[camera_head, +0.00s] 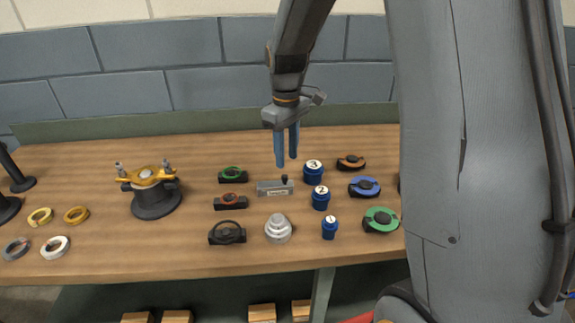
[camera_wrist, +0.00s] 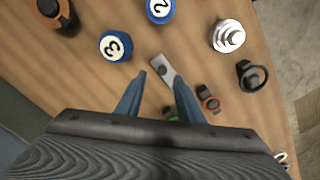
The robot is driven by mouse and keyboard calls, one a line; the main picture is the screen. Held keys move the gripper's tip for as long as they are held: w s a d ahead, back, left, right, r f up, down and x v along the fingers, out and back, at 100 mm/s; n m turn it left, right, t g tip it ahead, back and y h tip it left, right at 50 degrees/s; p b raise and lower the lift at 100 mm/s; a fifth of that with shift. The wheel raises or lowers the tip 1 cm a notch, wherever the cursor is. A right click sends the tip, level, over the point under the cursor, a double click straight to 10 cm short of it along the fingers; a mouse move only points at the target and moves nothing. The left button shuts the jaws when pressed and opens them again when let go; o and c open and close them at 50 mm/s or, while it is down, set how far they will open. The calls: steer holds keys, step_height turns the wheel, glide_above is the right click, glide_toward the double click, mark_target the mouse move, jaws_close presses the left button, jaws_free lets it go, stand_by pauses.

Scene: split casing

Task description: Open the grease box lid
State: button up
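The grease box (camera_head: 268,189) is a small grey metal box with a label on its front, standing mid-table. A small black knob (camera_head: 284,179) stands up at its right end. In the wrist view the box (camera_wrist: 167,72) lies beyond my fingertips, with the dark knob on its top. My gripper (camera_head: 287,163) hangs above and just behind the box, pointing down, with its two blue fingers apart. In the wrist view the gripper (camera_wrist: 160,82) is open and empty, and the box lies between the lines of its fingers. The lid seam is too small to make out.
Blue numbered canisters (camera_head: 313,172) stand close at the right of the box. Black holders with a green ring (camera_head: 232,174) and a red ring (camera_head: 231,201) stand at its left. A stepped silver piece (camera_head: 278,228) is in front. A black fixture with a yellow top (camera_head: 154,190) stands farther left.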

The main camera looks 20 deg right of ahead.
mark_target(285, 176)
steer(key=f, duration=0.4)
steer(key=f+p, duration=0.1)
steer(key=f, duration=0.1)
steer(key=shift+a, duration=0.35)
